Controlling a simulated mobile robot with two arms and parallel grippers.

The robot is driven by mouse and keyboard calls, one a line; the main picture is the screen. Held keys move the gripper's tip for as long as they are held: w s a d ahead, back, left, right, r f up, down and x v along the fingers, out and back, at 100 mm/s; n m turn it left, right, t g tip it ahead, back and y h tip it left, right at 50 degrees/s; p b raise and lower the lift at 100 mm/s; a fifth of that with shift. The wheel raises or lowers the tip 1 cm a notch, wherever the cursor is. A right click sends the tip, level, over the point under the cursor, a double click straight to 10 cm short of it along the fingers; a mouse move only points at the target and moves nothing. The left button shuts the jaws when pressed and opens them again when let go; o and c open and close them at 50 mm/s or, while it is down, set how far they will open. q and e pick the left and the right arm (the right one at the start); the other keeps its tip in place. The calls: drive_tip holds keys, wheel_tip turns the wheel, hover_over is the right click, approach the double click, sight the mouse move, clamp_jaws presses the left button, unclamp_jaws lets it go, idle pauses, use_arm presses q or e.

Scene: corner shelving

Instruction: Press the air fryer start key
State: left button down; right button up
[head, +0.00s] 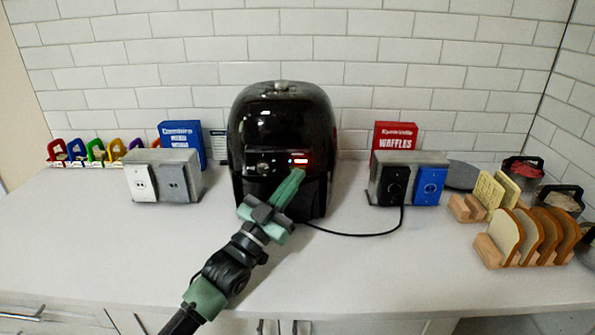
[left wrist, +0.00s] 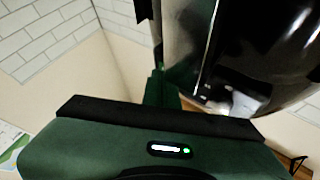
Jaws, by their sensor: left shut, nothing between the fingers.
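The black air fryer (head: 280,112) stands on the counter against the tiled wall. Its front has a dark knob (head: 263,168) and a small lit panel (head: 299,161) with a red-white glow and a bluish light at its left. My left gripper (head: 298,173) is shut and empty, its fingertips just below the lit panel. I cannot tell whether they touch the front, and no separate start key can be made out. In the left wrist view the glossy fryer (left wrist: 265,45) fills the upper right, and my green fingers (left wrist: 160,88) point toward its side. My right gripper is out of view.
A two-outlet box (head: 160,175) stands left of the fryer, and another box (head: 428,186) with a black cable stands right. Blue (head: 183,138) and red (head: 396,134) boxes stand behind. Bread slices in a wooden rack (head: 530,238) are at right. The front left counter is clear.

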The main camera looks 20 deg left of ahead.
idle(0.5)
use_arm(q)
drive_tip(key=shift+s+d+p, duration=0.15)
drive_tip(key=shift+s+p, duration=0.3)
drive_tip(key=shift+s, duration=0.2)
drive_tip(key=s+p, duration=0.1)
drive_tip(key=s, duration=0.1)
drive_tip(key=s+d+p, duration=0.1)
drive_tip(key=s, duration=0.1)
drive_tip(key=shift+s+d, duration=0.2)
drive_tip(key=shift+s, duration=0.2)
idle(0.5)
